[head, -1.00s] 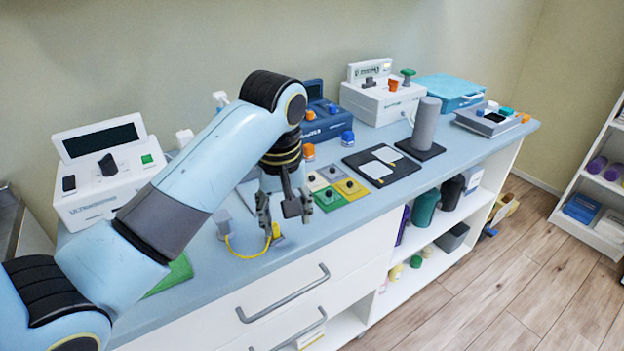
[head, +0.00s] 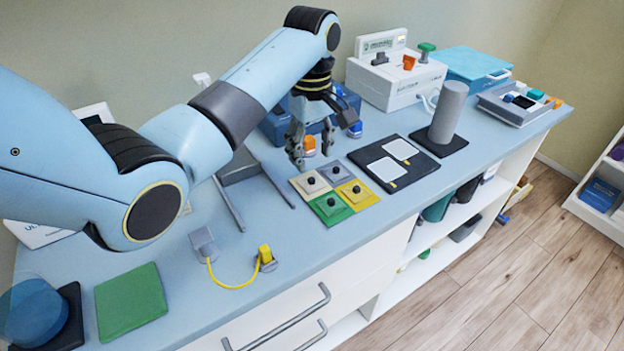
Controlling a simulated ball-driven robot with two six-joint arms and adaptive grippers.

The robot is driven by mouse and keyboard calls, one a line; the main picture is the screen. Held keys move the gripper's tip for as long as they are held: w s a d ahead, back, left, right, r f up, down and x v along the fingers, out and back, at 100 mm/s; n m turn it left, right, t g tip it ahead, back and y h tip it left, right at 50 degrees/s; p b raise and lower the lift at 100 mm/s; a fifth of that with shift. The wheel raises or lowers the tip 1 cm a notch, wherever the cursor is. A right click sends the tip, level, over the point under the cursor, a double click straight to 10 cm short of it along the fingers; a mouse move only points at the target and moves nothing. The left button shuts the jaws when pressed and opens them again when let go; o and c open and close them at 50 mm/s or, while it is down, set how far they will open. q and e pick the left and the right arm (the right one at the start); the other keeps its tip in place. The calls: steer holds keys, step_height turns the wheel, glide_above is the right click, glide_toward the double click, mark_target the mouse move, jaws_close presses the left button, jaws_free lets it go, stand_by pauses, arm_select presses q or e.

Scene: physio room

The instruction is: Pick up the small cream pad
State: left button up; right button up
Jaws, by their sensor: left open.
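The small cream pad (head: 300,183) lies on the blue counter and has a dark round knob on top. It sits in a block of four-sided pads beside a grey pad (head: 329,168), a green pad (head: 325,217) and a yellow pad (head: 365,201). My left gripper (head: 313,155) hangs open and empty just behind and above the cream and grey pads, its fingers pointing down. It looks apart from the pads, though the exact height is hard to tell. My right gripper is out of view.
A black board (head: 417,172) with two white pads lies right of the small pads, and a grey cylinder (head: 449,110) stands beyond it. An orange-topped knob (head: 309,142) is close to the fingers. A yellow cable (head: 235,287) and green mat (head: 131,302) lie nearer.

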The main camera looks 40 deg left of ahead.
mark_target(310, 178)
arm_select(q)
steer(key=shift+f, duration=0.75)
step_height(310, 178, down, 4)
steer(key=shift+a+r, duration=0.1)
steer(key=shift+f, duration=0.5)
steer(key=c, duration=0.5)
steer(key=shift+s, duration=0.1)
jaws_close()
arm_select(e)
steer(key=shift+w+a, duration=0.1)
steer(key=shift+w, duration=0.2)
